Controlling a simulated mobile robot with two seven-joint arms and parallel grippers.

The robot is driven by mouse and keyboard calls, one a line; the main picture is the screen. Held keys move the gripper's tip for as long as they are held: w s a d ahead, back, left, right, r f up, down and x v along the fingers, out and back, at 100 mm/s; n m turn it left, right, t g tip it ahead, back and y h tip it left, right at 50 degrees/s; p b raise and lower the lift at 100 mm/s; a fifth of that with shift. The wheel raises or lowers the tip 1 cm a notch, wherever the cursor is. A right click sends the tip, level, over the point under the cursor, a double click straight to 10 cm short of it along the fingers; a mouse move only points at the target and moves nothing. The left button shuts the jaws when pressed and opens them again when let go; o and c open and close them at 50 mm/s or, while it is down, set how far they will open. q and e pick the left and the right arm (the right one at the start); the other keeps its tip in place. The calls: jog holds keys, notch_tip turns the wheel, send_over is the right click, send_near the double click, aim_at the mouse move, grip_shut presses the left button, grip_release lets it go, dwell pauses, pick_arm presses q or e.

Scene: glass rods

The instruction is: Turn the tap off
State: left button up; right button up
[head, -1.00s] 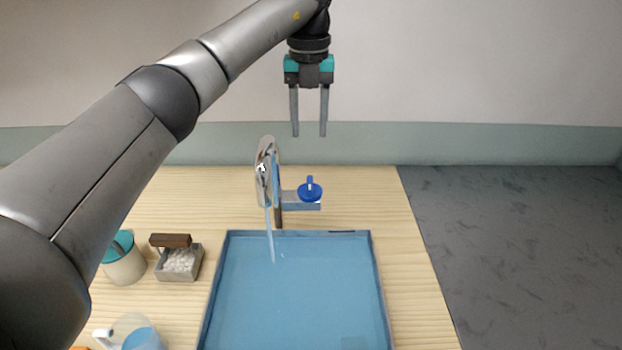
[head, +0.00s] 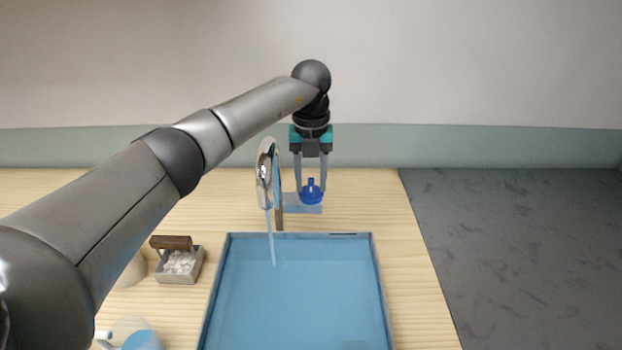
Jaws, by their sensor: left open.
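The tap (head: 263,172) is a tall chrome spout behind the sink, with a stream of water (head: 271,240) falling from it into the basin. Its blue handle (head: 312,196) sits on a side block to the right of the spout. My left gripper (head: 311,189) points straight down, with its two grey fingers open on either side of the blue handle. I cannot tell whether the fingers touch the handle. My right gripper is not in view.
The blue sink basin (head: 230,290) fills the front middle of the wooden counter (head: 415,270). A grey box with white pieces (head: 180,264) and a wooden-topped handle stands left, near a partly hidden jar (head: 133,272) and a clear jug (head: 140,338). Dark floor lies right.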

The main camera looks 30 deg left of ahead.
pick_arm(q)
grip_shut()
dwell(0.3)
jog(key=shift+m, duration=0.4)
jog(key=m+p, duration=0.1)
jog(key=m, duration=0.2)
jog(key=shift+r+m, duration=0.1)
jog(key=shift+m, duration=0.3)
jog(key=m, duration=0.4)
jog(key=shift+m, duration=0.3)
jog(key=m, duration=0.8)
jog(key=shift+m, duration=0.3)
